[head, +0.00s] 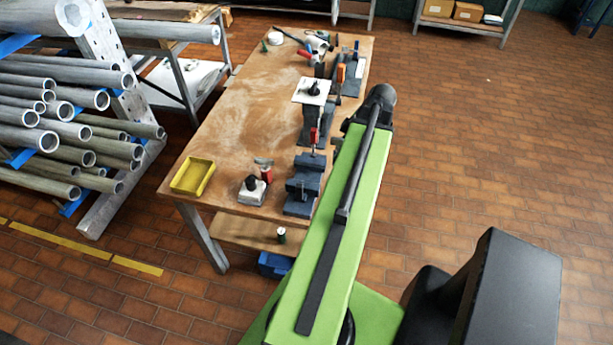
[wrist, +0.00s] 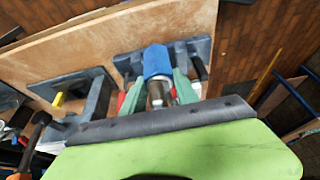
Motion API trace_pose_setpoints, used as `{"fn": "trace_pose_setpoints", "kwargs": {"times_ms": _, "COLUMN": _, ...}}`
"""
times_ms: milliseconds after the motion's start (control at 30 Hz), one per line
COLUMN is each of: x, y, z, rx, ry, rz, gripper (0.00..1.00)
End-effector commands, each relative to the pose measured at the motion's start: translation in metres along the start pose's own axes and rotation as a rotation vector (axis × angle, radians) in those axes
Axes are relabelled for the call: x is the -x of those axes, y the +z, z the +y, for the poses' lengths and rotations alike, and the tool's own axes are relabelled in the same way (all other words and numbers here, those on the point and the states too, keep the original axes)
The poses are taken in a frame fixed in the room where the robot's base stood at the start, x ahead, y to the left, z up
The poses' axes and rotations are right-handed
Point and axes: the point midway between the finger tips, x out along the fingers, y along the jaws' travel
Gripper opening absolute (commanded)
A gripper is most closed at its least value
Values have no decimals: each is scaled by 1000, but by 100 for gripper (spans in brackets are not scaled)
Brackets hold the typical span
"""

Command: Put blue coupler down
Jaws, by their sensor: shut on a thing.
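In the wrist view, the blue coupler (wrist: 157,62) is a short blue cylinder with a silvery metal end. My gripper (wrist: 159,88) is shut on it, with one green finger on each side of the metal part. The coupler's blue end points away from my wrist and overlaps a dark grey fixture (wrist: 190,50) on the wooden bench. I cannot tell whether the coupler touches the fixture or hangs above it. In the head view, I cannot make out the coupler or my gripper; my green arm reaches along the bench's right side.
The wooden workbench (head: 235,105) carries a yellow tray (head: 192,176), a blue-grey vise (head: 303,186) and several tools along its right side. Its left middle is bare. A rack of metal pipes (head: 65,120) stands left. The tiled floor right of the bench is open.

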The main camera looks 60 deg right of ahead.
Motion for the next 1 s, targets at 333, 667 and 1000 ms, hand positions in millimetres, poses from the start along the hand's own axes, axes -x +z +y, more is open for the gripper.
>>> {"fn": "trace_pose_setpoints", "kwargs": {"times_ms": 333, "x": -82, "y": -51, "z": 6, "rx": 3, "ry": 0, "rz": 1, "gripper": 0}}
{"fn": "trace_pose_setpoints", "kwargs": {"times_ms": 667, "x": -108, "y": -78, "z": 8, "rx": -2, "ry": 1, "rz": 1, "gripper": 0}}
{"fn": "trace_pose_setpoints", "kwargs": {"times_ms": 1000, "x": -148, "y": -61, "z": 8, "rx": -3, "ry": 1, "rz": 1, "gripper": 0}}
